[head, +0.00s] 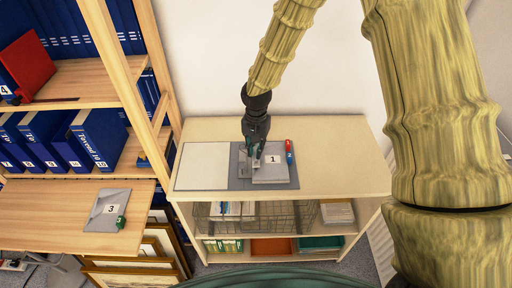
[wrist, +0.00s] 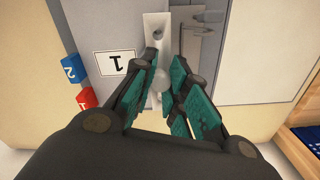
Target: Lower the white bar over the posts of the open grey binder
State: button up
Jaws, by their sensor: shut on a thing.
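My gripper (head: 253,163) points down over the binder's middle. In the wrist view my gripper (wrist: 162,85) is shut on the knob of the white bar (wrist: 155,55), which has a hole near its far end. The binder's metal mechanism (wrist: 206,30) shows beside the bar. I cannot make out the posts clearly, nor whether the bar touches the stack.
A blue cube (head: 288,146) and a red cube (head: 290,158) stand beside the stack. The cabinet top (head: 340,165) is clear to the right. A shelf board (head: 50,215) at left bears a grey item marked 3 (head: 106,220). Blue binders (head: 98,138) fill the left shelves.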

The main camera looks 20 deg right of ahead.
jog(key=shift+f+b, duration=0.65)
jog(key=shift+f, duration=0.9)
dwell(0.8)
jog(key=o, duration=0.9)
jog(key=shift+r, duration=0.1)
jog(key=shift+r+p, duration=2.6)
jog(key=shift+r, duration=0.85)
jog(key=shift+a, duration=0.1)
